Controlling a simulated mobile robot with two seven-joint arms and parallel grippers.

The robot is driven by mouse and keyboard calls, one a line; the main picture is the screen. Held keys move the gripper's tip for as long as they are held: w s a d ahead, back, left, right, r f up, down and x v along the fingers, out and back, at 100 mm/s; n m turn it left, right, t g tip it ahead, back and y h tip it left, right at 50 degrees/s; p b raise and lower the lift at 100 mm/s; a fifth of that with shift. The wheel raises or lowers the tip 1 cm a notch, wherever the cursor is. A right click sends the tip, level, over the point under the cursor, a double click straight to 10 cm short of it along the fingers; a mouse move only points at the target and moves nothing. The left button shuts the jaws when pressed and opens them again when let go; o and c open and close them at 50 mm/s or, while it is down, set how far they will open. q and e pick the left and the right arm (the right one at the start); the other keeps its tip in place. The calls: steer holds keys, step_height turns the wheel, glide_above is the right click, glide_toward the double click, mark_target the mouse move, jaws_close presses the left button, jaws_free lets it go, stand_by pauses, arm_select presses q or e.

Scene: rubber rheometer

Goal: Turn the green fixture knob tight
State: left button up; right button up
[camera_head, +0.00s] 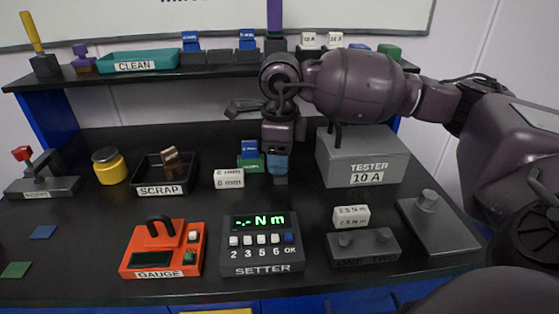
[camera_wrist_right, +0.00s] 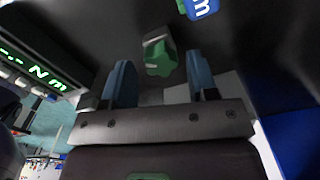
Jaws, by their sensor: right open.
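In the head view, a small green piece (camera_head: 250,165) stands on the bench behind the setter, with a blue labelled block (camera_head: 249,150) above or behind it. My right gripper (camera_head: 280,178) points down just to its right and partly in front. In the right wrist view, a green knob-like piece (camera_wrist_right: 159,56) on a dark body shows beyond and between the two blue fingertips. The open right gripper (camera_wrist_right: 160,72) appears empty, with the fingers apart from the green piece. I cannot tell how tight the knob is. My left gripper is not in view.
A white labelled block (camera_head: 229,179) lies left of the right gripper. The setter (camera_head: 262,262) and orange gauge (camera_head: 155,262) stand in front. The grey tester (camera_head: 365,160) is at the right, the scrap tray (camera_head: 160,190) at the left. A shelf (camera_head: 120,80) spans the back.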

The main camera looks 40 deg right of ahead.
steer(key=n+b, duration=0.1)
steer(key=n, duration=0.2)
steer(key=shift+f, duration=0.2)
steer(key=shift+r+n, duration=0.15)
steer(key=shift+n, duration=0.55)
steer(key=n, duration=0.1)
steer(key=n+b, duration=0.1)
steer(key=shift+f+n, duration=0.2)
steer(key=shift+n, duration=0.1)
steer(key=shift+r+n+b, duration=0.15)
steer(key=shift+n+b, duration=0.35)
steer(key=shift+n, duration=0.4)
steer(key=c, duration=0.8)
steer(key=m+p, duration=0.1)
steer(key=m, duration=0.2)
steer(key=shift+r, duration=0.2)
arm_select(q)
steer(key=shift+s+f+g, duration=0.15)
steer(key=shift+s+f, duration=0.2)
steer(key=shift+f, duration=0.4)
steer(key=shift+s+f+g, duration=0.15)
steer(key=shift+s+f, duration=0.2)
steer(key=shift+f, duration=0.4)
arm_select(e)
steer(key=shift+f+m, duration=0.15)
steer(key=shift+m, duration=0.75)
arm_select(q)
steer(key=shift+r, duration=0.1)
